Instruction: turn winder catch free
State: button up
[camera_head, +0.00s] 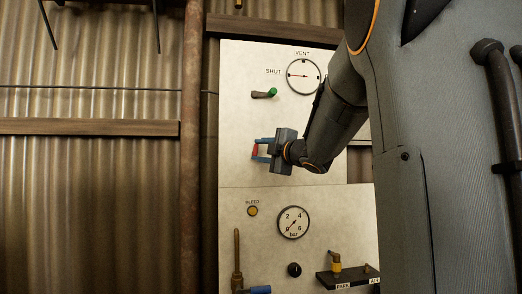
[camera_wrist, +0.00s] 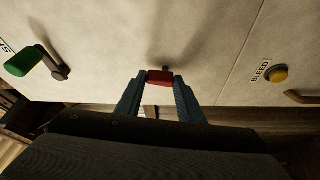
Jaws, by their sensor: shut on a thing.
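The catch, a small red block (camera_wrist: 160,77), stands on the pale panel and casts a shadow on it. In the head view the red catch (camera_head: 255,151) is partly hidden by my fingers. My gripper (camera_head: 259,150) has its blue fingers on either side of it. In the wrist view my gripper (camera_wrist: 160,82) is shut on the red catch at its fingertips. A green-ended crank handle (camera_head: 265,93) sits above the catch; it also shows at the left in the wrist view (camera_wrist: 30,61). The catch's mounting is hard to make out.
A dial (camera_head: 304,75) marked VENT and SHUT is above right, its needle toward SHUT. Below are a yellow BLEED button (camera_head: 252,211), a bar gauge (camera_head: 293,222), a black knob (camera_head: 294,270) and a small shelf (camera_head: 346,278). A rusty pipe (camera_head: 191,150) runs left of the panel.

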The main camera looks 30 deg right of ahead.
jog(key=shift+a+r+n+g+p, duration=0.1)
jog(key=shift+n+g+p, duration=0.25)
jog(key=shift+n, duration=0.55)
jog(key=o, duration=1.1)
jog(key=shift+c, duration=0.2)
jog(key=s+b, duration=0.1)
jog(key=s, duration=0.6)
jog(key=shift+s+d+b, duration=0.35)
jog(key=shift+d, duration=0.1)
